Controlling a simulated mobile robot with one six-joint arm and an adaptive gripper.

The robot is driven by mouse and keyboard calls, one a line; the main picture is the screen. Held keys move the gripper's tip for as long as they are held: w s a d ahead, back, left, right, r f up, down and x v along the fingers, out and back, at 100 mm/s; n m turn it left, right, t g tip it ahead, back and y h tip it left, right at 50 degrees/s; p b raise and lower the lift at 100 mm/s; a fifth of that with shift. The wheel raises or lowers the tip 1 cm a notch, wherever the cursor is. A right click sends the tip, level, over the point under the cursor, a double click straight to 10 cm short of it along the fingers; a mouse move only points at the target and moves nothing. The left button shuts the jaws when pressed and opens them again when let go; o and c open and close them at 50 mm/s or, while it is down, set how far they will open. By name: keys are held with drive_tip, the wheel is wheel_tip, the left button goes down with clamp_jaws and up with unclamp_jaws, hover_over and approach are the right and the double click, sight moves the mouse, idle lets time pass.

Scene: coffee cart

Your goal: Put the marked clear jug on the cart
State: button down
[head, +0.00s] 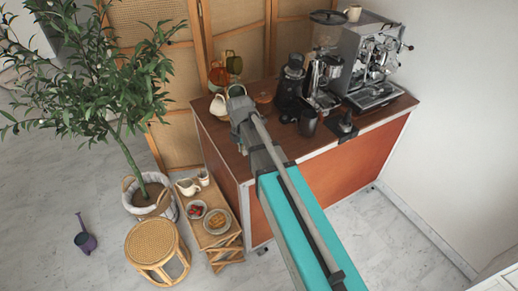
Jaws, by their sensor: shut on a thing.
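My arm reaches up the middle of the head view, and my gripper (238,104) is over the left end of the cart top (262,116). It is shut on a small pale-rimmed jug (236,90), seen just beyond the fingers and partly hidden by them. I cannot tell whether this jug is clear, and no mark shows. I also cannot tell whether its base touches the cart. A cream jug (217,105) is close to the left of my gripper. An amber jug (217,76) and a greenish glass jug (233,64) are behind.
Left of the cart are a low wooden stand (222,238) with dishes, a wicker stool (153,243) and a potted tree (150,197).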

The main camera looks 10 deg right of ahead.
drive_tip(key=shift+w+f, duration=0.1)
drive_tip(key=w+f+b, duration=0.3)
drive_tip(key=w, duration=0.1)
drive_tip(key=w+d+f+b, duration=0.1)
drive_tip(key=w+f+b, duration=0.2)
drive_tip(key=w, duration=0.1)
drive_tip(key=w+f+b, duration=0.3)
drive_tip(key=w, duration=0.2)
drive_tip(key=shift+d, duration=0.4)
drive_tip(key=shift+s, duration=0.1)
drive_tip(key=shift+w+f+b, duration=0.5)
drive_tip(key=shift+f+b, duration=0.2)
drive_tip(key=shift+b, duration=0.1)
drive_tip(key=shift+s+f+b, duration=0.1)
drive_tip(key=shift+f+b, duration=1.15)
drive_tip(key=shift+f, duration=0.05)
